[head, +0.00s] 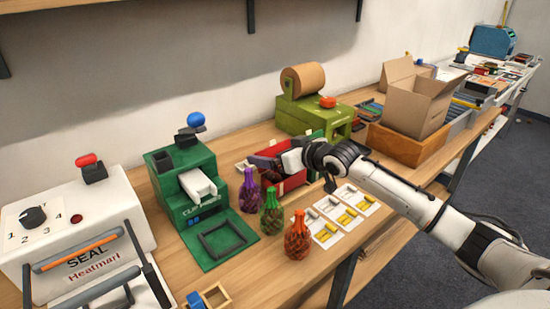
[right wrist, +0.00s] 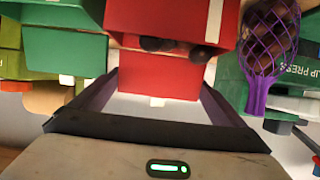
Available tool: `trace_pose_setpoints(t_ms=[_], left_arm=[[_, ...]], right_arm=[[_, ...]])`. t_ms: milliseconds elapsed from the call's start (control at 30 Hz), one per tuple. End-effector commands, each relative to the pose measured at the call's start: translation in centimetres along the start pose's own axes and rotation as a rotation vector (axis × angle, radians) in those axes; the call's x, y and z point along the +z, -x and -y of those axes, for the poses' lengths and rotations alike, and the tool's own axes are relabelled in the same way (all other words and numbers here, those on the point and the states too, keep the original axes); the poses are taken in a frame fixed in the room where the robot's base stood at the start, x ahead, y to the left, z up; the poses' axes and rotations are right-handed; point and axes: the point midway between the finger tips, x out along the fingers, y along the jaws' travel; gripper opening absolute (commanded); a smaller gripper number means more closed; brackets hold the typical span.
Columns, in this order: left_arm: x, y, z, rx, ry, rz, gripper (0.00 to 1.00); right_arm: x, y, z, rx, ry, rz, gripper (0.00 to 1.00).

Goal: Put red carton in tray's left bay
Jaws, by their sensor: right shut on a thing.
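The red carton (head: 293,182) stands on the bench near the middle of the head view, behind the net bags. My right gripper (head: 284,164) reaches it from the right and is shut on it; the arm and hand hide part of it. In the right wrist view, a red wall of the carton (right wrist: 160,82) lies between the fingers, and dark round chestnuts (right wrist: 200,53) show beyond it. A wooden tray (head: 392,146) stands farther right with an open cardboard box in it; I cannot make out its bays clearly. My left gripper is out of view.
Purple (head: 249,191), green (head: 271,213) and orange (head: 297,238) net bags stand in front of the carton. A green clip press (head: 185,185) is left, a paper-roll dispenser (head: 310,112) behind. Label cards (head: 343,210) lie right. A green carton (right wrist: 62,50) is close by.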

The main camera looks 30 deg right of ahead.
Motion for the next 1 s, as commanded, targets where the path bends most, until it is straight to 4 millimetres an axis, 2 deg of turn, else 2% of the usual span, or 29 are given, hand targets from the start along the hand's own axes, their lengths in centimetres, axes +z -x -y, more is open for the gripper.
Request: trace_pose_setpoints(t_ms=[100,333,367,400,733,867,1000], left_arm=[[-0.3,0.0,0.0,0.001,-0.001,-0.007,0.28],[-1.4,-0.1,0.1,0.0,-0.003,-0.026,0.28],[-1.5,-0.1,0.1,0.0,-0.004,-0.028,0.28],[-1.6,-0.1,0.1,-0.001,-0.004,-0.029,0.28],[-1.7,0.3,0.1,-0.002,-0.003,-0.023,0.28],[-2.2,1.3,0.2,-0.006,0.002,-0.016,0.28],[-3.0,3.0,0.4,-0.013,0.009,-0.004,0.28]], right_arm=[[1.1,-0.5,-0.1,0.001,0.001,-0.004,0.51],[1.3,-0.6,0.0,0.001,0.002,-0.005,0.51],[1.4,-0.6,0.0,0.001,0.002,-0.002,0.96],[1.4,-0.6,0.0,0.001,0.002,-0.002,1.0],[1.3,-0.1,-0.1,0.002,0.002,0.001,1.0],[1.0,1.4,-0.1,0.001,0.002,0.001,1.0],[0.9,3.9,0.0,0.0,0.002,0.004,1.0]])
